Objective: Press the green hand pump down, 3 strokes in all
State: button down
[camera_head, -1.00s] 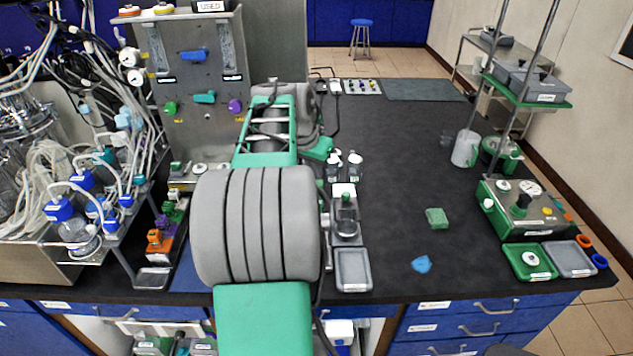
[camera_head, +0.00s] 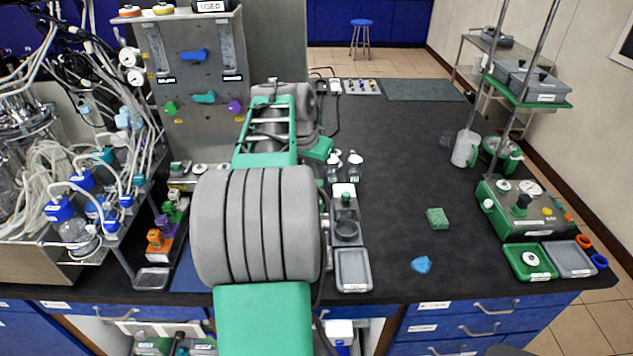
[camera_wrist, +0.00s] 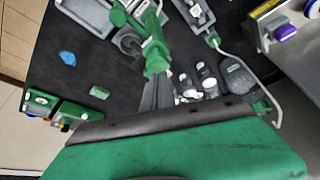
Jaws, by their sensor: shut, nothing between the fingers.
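The green hand pump (camera_wrist: 155,55) shows in the wrist view as an upright green piece on a small grey unit. In the head view a small green part (camera_head: 345,198) of what looks like the same unit shows just right of my arm. My gripper (camera_wrist: 157,78) points at the green piece in the wrist view, with its dark fingers together and empty. Its tips are at or very near the green piece; I cannot tell whether they touch. In the head view my arm hides the gripper.
A round dish (camera_head: 346,232) and a grey tray (camera_head: 353,270) lie in front of the pump unit. Small bottles (camera_head: 355,165) stand behind it. A green sponge (camera_head: 437,218) and a blue piece (camera_head: 421,264) lie to the right.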

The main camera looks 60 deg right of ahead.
jog(key=shift+f, duration=0.1)
jog(key=shift+f+b, duration=1.35)
jog(key=shift+f, duration=0.25)
jog(key=shift+r+p, duration=1.1)
jog(key=shift+r, duration=0.6)
jog(key=shift+f, duration=0.1)
jog(key=shift+f+b, duration=1.45)
jog(key=shift+f, duration=0.25)
jog(key=shift+r+p, duration=1.25)
jog(key=shift+r, duration=0.5)
